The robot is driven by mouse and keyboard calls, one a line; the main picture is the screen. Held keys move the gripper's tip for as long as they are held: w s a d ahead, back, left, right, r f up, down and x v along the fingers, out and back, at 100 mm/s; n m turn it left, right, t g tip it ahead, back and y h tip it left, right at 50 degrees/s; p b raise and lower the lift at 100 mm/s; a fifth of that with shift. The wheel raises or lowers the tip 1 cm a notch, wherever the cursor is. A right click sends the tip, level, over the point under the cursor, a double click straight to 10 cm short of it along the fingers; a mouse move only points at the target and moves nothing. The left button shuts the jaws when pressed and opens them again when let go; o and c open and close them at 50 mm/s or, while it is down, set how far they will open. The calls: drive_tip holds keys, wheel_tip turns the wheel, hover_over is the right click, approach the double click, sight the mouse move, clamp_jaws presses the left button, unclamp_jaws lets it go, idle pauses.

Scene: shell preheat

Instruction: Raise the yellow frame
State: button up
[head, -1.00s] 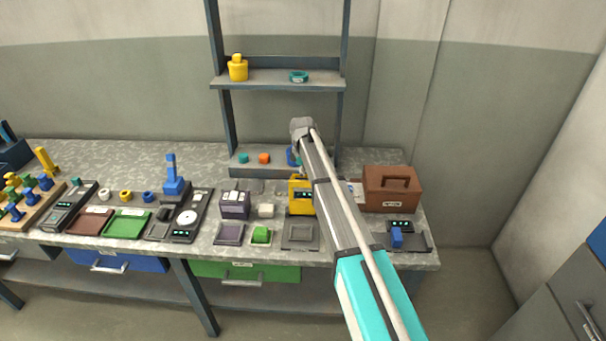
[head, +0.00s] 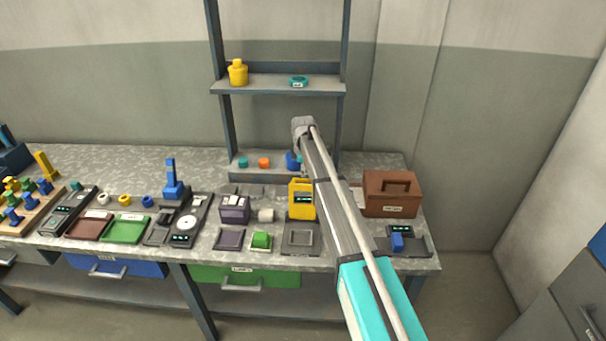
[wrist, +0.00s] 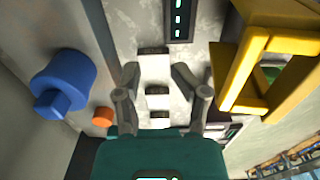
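The yellow frame (head: 295,207) stands upright on the bench at the back of a grey square plate (head: 286,244), with a dark display showing in its opening. My arm hides part of its right side. In the wrist view the yellow frame (wrist: 232,80) is at the right, apart from my fingers. My gripper (wrist: 157,78) is open, with nothing between its fingers. In the head view the gripper itself is hidden by my arm.
A blue knobbed piece (wrist: 65,82) and an orange piece (wrist: 102,117) are left of my gripper in the wrist view. A brown box (head: 391,193) stands right of my arm. A shelf (head: 270,87) rises behind. A purple box (head: 235,209) and white cylinder (head: 265,215) stand left of the frame.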

drive_tip(key=shift+w+d+f+b, duration=0.1)
drive_tip(key=shift+w+f+b, duration=0.1)
drive_tip(key=shift+w, duration=1.6)
drive_tip(key=shift+w+d+f+b, duration=0.1)
drive_tip(key=shift+w+f+b, duration=0.1)
drive_tip(key=shift+w, duration=1.65)
drive_tip(key=shift+w+f+b, duration=0.15)
drive_tip(key=shift+w+f, duration=0.05)
drive_tip(key=shift+w, duration=1.6)
drive_tip(key=shift+s, duration=0.1)
drive_tip(key=s+d+m, duration=0.6)
drive_tip(key=s, duration=1)
drive_tip(key=s+d+m, duration=0.5)
drive_tip(key=s+d, duration=0.1)
drive_tip(key=s, duration=1.1)
drive_tip(key=s+d+m, duration=0.6)
drive_tip(key=s+d, duration=0.1)
drive_tip(key=s, duration=1)
drive_tip(key=shift+m, duration=0.3)
